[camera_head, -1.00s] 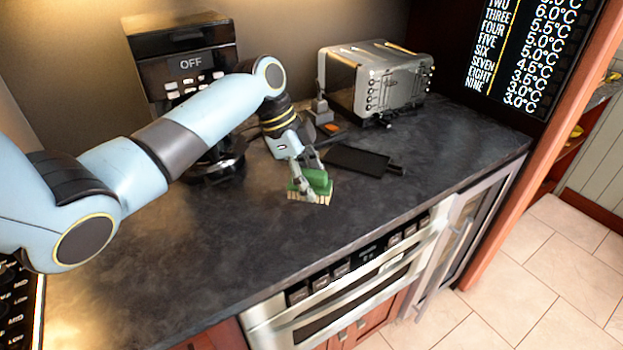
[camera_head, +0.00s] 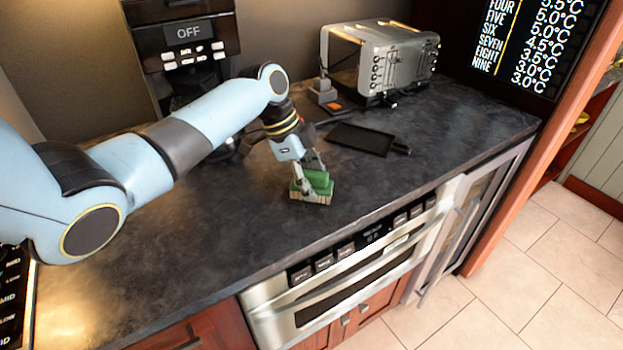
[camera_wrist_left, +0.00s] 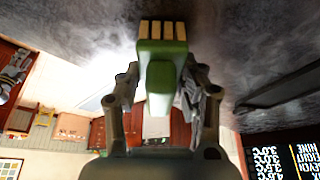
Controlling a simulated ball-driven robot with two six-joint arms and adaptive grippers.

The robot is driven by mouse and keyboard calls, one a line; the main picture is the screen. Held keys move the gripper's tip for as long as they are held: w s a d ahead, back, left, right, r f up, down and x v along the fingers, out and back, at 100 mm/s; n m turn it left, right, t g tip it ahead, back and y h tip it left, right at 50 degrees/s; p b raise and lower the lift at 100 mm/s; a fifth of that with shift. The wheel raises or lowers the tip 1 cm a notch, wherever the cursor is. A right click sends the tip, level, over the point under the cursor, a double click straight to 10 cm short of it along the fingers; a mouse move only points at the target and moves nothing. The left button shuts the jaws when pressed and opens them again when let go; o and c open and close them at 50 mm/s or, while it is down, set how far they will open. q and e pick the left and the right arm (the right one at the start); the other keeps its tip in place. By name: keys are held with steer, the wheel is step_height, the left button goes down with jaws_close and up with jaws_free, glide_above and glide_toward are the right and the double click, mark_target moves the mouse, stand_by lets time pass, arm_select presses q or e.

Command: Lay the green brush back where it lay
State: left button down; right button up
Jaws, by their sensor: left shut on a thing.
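The green brush (camera_head: 317,187) has a green back with a grip and pale bristles. My left gripper (camera_head: 312,183) is shut on it, and the bristles face down at the dark countertop (camera_head: 220,245). It is at or just above the counter; I cannot tell whether the bristles touch. In the left wrist view the brush (camera_wrist_left: 162,75) sits between the two fingers of my left gripper (camera_wrist_left: 162,95), with its bristles toward the counter surface. My right gripper is not in view.
A flat black tray (camera_head: 360,139) lies behind and right of the brush. A silver toaster (camera_head: 385,62) and a small grey object (camera_head: 322,91) stand at the back. A black coffee machine (camera_head: 188,50) is behind my arm.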

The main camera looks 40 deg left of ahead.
arm_select(q)
steer(key=c, duration=0.7)
jaws_free()
steer(key=v, duration=1.2)
